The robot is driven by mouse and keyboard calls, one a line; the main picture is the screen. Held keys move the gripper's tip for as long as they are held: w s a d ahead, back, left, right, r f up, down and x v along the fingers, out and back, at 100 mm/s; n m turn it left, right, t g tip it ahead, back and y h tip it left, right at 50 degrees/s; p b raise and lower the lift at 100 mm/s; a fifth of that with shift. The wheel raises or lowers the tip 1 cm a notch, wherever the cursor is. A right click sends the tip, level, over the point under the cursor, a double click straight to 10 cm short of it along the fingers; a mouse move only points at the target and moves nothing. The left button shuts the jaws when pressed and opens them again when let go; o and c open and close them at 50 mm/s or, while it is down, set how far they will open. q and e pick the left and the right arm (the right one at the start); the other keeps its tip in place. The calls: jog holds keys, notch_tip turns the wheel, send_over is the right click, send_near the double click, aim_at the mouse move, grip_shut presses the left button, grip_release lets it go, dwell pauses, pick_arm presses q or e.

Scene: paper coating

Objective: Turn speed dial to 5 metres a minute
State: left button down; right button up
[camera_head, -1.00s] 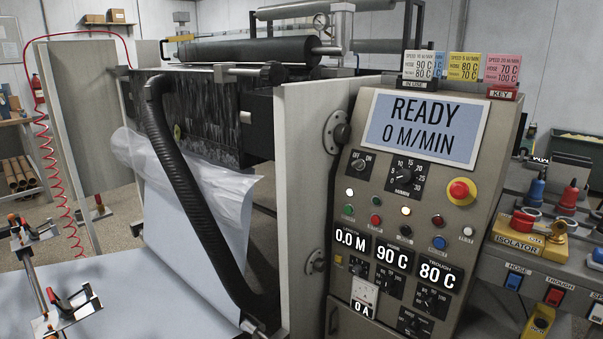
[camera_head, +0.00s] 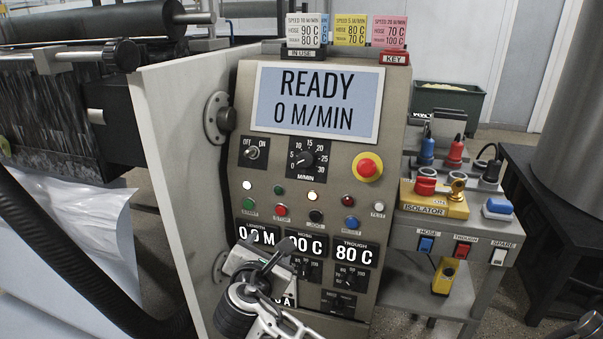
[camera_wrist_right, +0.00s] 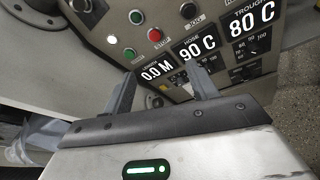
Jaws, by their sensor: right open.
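The speed dial (camera_head: 303,160), a black knob on a black square plate marked up to 30 M/MIN, sits on the grey control panel (camera_head: 340,210) under the display (camera_head: 315,100). The display reads READY 0 M/MIN. My left gripper is out of view.
An off/on switch (camera_head: 254,152) is left of the dial and a red emergency button (camera_head: 367,167) is right. Lamps and small buttons lie below. Coloured cards (camera_head: 350,32) stand on top. A yellow isolator (camera_head: 435,200) is on the bench at right.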

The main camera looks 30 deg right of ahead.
notch_tip(320, 180, up, 10)
jog(key=w+d+n+h, duration=0.2)
jog(key=h, duration=0.3)
send_near(305, 160)
jog(key=shift+g, duration=0.4)
jog(key=x, duration=0.8)
jog(key=shift+w+d+r, duration=0.1)
jog(key=shift+w+r, duration=0.15)
jog(key=shift+w, duration=0.1)
jog(key=c, duration=1)
